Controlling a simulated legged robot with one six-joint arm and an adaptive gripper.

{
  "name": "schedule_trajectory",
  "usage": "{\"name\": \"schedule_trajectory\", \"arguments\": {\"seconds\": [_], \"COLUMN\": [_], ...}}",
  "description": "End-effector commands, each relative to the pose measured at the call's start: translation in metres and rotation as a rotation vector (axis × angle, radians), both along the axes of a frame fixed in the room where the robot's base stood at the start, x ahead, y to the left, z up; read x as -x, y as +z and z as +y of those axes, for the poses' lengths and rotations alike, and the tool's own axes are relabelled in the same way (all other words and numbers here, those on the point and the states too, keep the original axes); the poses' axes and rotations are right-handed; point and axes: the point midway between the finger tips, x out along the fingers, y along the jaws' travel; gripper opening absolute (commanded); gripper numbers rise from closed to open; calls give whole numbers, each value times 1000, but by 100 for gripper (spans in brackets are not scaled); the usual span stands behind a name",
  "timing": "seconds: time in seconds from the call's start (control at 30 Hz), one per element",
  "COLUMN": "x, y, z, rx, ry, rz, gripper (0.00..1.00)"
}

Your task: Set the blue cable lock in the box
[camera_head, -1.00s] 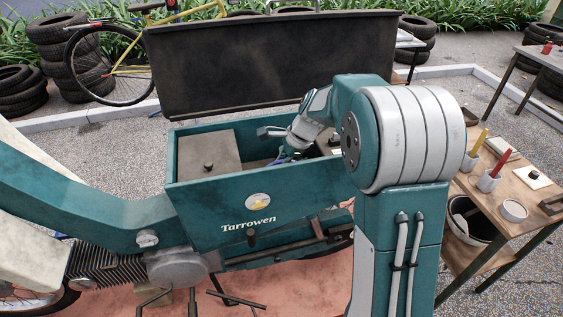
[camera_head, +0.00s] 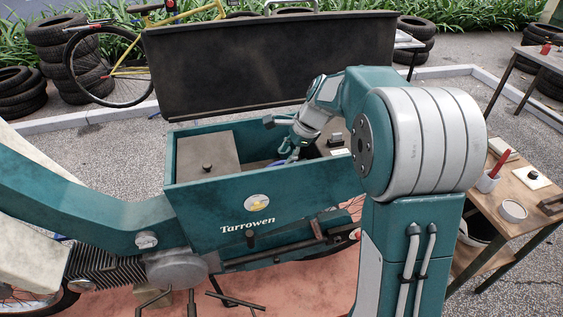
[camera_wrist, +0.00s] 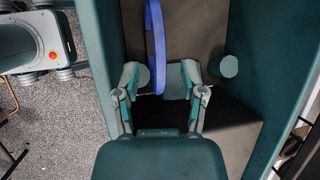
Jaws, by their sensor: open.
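The teal box (camera_head: 190,193) marked Tarrowen stands open, its dark lid raised behind it. The blue cable lock (camera_wrist: 155,40) is inside the box in the wrist view, a narrow blue band running up out of the picture. Only a small blue bit of the lock (camera_head: 279,162) shows in the head view, beside my fingers. My gripper (camera_wrist: 160,76) is open inside the box, its two fingers apart. The lock's lower end lies between the fingertips in the picture; I cannot tell whether it touches them. My arm hides part of the box's right side.
A grey-brown covered section (camera_head: 210,160) with a dark knob fills the box's left part. The raised lid (camera_head: 270,65) stands behind. A wooden table (camera_head: 520,200) with a red-handled tool and small containers is at right. Box walls surround my gripper closely.

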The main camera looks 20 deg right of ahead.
Motion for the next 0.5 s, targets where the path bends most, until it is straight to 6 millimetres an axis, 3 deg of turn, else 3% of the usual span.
{"name": "schedule_trajectory", "arguments": {"seconds": [0.23,0.5], "x": [8,14], "y": [48,73], "z": [-21,-30], "rx": [2,2], "ry": [-3,2], "rz": [-3,-2], "gripper": [54,54]}}
